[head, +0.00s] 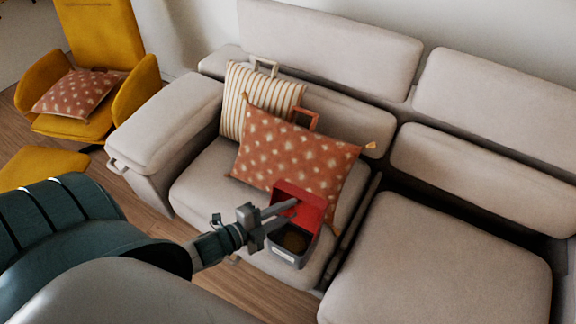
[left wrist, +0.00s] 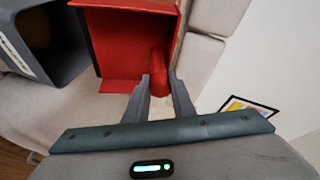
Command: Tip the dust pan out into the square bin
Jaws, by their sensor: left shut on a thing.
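The red dust pan (head: 312,206) is in my left gripper (head: 288,212), above the sofa seat and just behind the bin. In the left wrist view the fingers (left wrist: 159,84) are shut on the pan's round red handle (left wrist: 160,63), and the pan's tray (left wrist: 125,45) lies beyond. No load shows in the visible part of the tray. The dark grey square bin (head: 272,246) has a white label and appears to stand on the front of the seat. Something brownish shows inside it. In the left wrist view the bin (left wrist: 70,70) is left of the pan. My right gripper is out of view.
A patterned rust cushion (head: 285,150) and a striped cushion (head: 232,105) lean on the sofa back close behind the pan. The right sofa seat (head: 430,265) is clear. A yellow armchair (head: 100,35) with a cushion stands at the far left.

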